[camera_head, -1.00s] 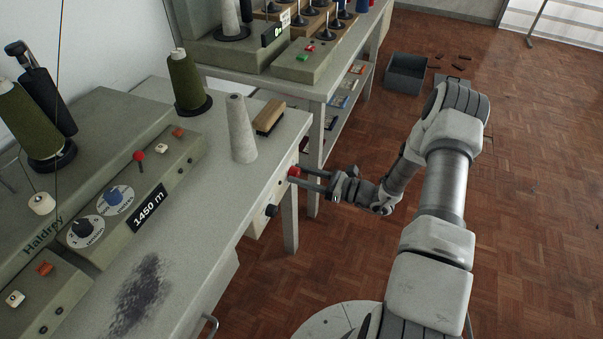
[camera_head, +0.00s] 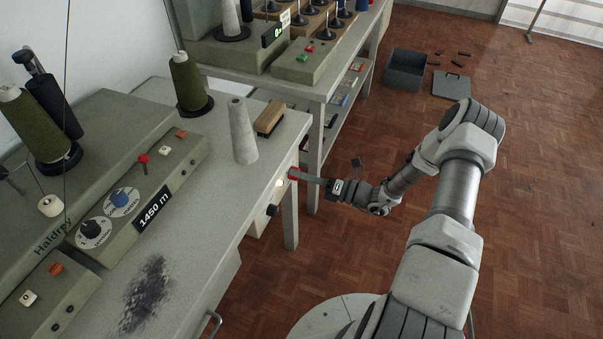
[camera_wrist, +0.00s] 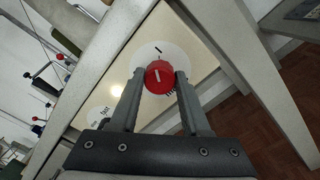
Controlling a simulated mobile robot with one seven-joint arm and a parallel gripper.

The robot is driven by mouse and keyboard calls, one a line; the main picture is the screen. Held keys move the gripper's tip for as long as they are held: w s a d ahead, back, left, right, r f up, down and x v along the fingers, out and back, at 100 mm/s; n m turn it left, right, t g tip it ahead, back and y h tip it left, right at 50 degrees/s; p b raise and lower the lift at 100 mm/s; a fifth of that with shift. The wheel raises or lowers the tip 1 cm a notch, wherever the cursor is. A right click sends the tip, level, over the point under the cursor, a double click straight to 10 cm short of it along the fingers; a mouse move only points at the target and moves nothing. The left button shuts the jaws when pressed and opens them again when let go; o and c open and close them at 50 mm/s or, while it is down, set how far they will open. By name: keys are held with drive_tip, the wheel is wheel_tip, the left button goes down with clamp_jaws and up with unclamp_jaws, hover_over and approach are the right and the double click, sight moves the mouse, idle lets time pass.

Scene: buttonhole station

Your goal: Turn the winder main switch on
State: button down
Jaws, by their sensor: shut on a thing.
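The main switch is a red round knob (camera_head: 293,174) on the cream panel (camera_wrist: 187,50) at the table's end. In the wrist view the knob (camera_wrist: 158,78) sits on a round white plate (camera_wrist: 148,52), its white line pointing roughly up toward a dark stroke on the plate. My gripper (camera_head: 302,176) is shut on the knob; in the wrist view one finger is on each side of it. Lettering below the knob is partly hidden by the fingers.
A black knob (camera_head: 271,210) is lower on the same panel. A second table (camera_head: 318,93) is behind.

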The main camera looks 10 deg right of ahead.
drive_tip(key=shift+m, duration=0.9)
drive_tip(key=shift+c, duration=1.8)
unclamp_jaws()
drive_tip(key=p+v, duration=0.1)
drive_tip(key=v, duration=1.6)
drive_tip(key=shift+s+p, duration=0.2)
drive_tip(key=shift+p, duration=0.1)
drive_tip(key=shift+d, duration=0.1)
